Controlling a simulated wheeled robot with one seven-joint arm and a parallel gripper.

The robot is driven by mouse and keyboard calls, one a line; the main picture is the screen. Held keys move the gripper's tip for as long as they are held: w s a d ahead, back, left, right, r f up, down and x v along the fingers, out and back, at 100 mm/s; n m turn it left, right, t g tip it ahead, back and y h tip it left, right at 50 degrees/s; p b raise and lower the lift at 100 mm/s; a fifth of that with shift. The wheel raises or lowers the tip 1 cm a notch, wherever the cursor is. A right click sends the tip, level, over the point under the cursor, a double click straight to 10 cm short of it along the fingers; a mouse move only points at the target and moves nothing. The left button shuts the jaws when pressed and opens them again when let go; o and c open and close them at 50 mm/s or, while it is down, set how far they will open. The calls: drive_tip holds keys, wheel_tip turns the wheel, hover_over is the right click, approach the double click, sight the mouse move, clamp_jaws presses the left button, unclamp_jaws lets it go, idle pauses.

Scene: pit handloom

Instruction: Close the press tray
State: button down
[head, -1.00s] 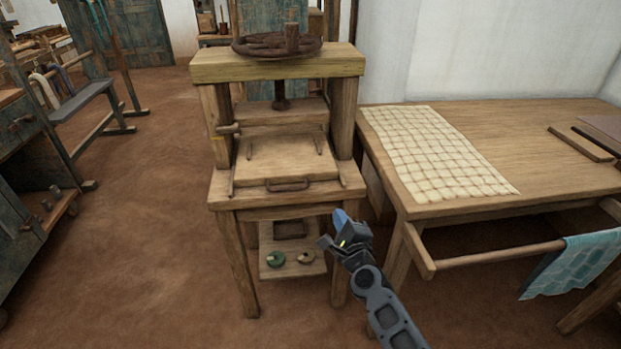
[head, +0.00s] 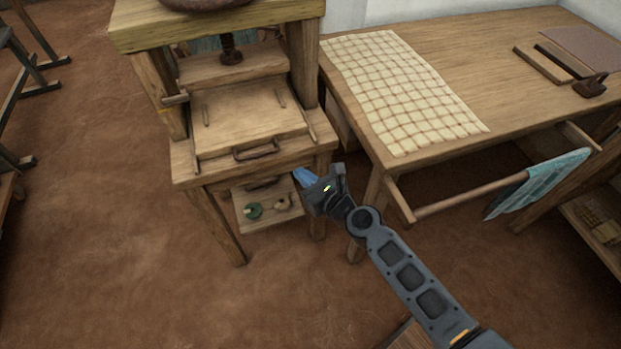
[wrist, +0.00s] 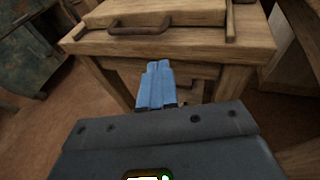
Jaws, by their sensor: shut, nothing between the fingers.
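The wooden press (head: 298,60) stands left of centre in the head view. A flat wooden tray (head: 235,112) with a dark iron handle (head: 257,149) lies on its bed between low side rails, its front part out ahead of the press plate (head: 225,68). The handle also shows in the wrist view (wrist: 140,29). My gripper (head: 304,177) has blue fingertips (wrist: 157,85) pressed together and empty. It is below and to the right of the handle, near the bed's front right corner, apart from the tray. I cannot tell the exact gap to the press frame.
The floor in front is clear.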

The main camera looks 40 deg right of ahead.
approach(277, 143)
drive_tip(key=w+f, duration=0.1)
drive_tip(key=w+a, duration=0.1)
drive_tip(key=w, duration=0.1)
drive_tip(key=w+f, duration=0.1)
drive_tip(key=shift+w+a+f+b, duration=0.2)
drive_tip(key=shift+a+f+b, duration=0.05)
drive_tip(key=shift+f+b, duration=0.1)
drive_tip(key=shift+w, duration=0.1)
drive_tip(key=w, duration=0.2)
drive_tip(key=w+d, duration=0.1)
drive_tip(key=w, duration=0.1)
drive_tip(key=shift+d+b, duration=0.2)
drive_tip(key=shift+b, duration=0.2)
drive_tip(key=shift+w+r, duration=0.1)
drive_tip(key=shift+r, duration=0.05)
drive_tip(key=shift+d, duration=0.1)
